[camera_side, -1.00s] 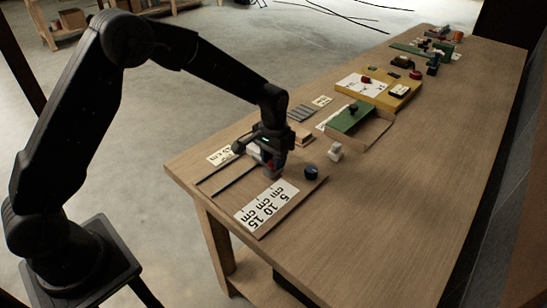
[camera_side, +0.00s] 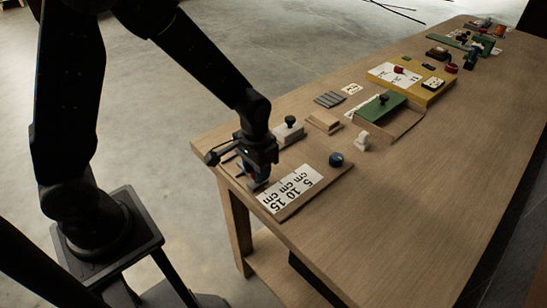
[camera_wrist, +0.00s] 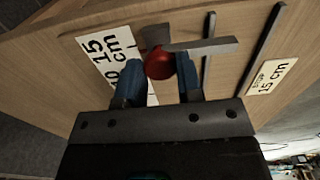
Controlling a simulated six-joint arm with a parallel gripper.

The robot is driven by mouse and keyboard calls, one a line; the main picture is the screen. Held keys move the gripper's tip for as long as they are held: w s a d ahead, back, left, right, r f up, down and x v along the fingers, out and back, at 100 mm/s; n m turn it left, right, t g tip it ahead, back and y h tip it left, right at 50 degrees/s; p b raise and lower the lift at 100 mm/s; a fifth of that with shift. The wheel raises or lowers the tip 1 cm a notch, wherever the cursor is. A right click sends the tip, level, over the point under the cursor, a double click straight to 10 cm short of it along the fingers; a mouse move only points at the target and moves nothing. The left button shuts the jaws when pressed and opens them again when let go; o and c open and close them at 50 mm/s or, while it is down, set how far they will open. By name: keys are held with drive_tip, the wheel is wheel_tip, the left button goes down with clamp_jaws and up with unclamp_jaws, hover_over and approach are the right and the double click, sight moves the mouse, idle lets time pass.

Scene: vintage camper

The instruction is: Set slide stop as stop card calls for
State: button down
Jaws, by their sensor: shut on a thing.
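The slide stop is a grey piece (camera_wrist: 156,35) with a red knob (camera_wrist: 160,66). My gripper (camera_wrist: 160,82) has its blue fingers on either side of the red knob and is shut on it. In the side view my gripper (camera_side: 258,183) is low over the board, beside the 15 end of the white scale (camera_side: 291,188) marked 5, 10, 15 cm. The scale (camera_wrist: 104,52) is partly hidden by a finger in the wrist view. The stop card (camera_wrist: 272,76) reads 15 cm and lies beyond the dark rails (camera_wrist: 262,48). The stop's exact mark is hard to read.
A dark blue knob (camera_side: 336,159) stands at the board's far end. A white block with a black knob (camera_side: 288,131), a wooden block (camera_side: 324,121) and a small white piece (camera_side: 362,141) stand nearby. A green-lidded box (camera_side: 381,107) is farther back. The table's right side is clear.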

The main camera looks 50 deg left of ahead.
drive_tip(key=shift+s, duration=0.4)
drive_tip(key=c, duration=0.8)
unclamp_jaws()
wheel_tip(320, 180, up, 14)
drive_tip(key=shift+f, duration=0.1)
drive_tip(key=s+a+r+t, duration=0.1)
drive_tip(key=s+r+t, duration=0.1)
drive_tip(key=s, duration=0.2)
drive_tip(key=s+r+t, duration=0.1)
drive_tip(key=s+r, duration=0.1)
drive_tip(key=s, duration=0.2)
drive_tip(key=s+a+r+t, duration=0.1)
drive_tip(key=s+r+t, duration=0.1)
drive_tip(key=s, duration=0.3)
drive_tip(key=shift+s+a+r+t, duration=0.1)
drive_tip(key=shift+a+r+t, duration=0.2)
drive_tip(key=shift+r, duration=0.15)
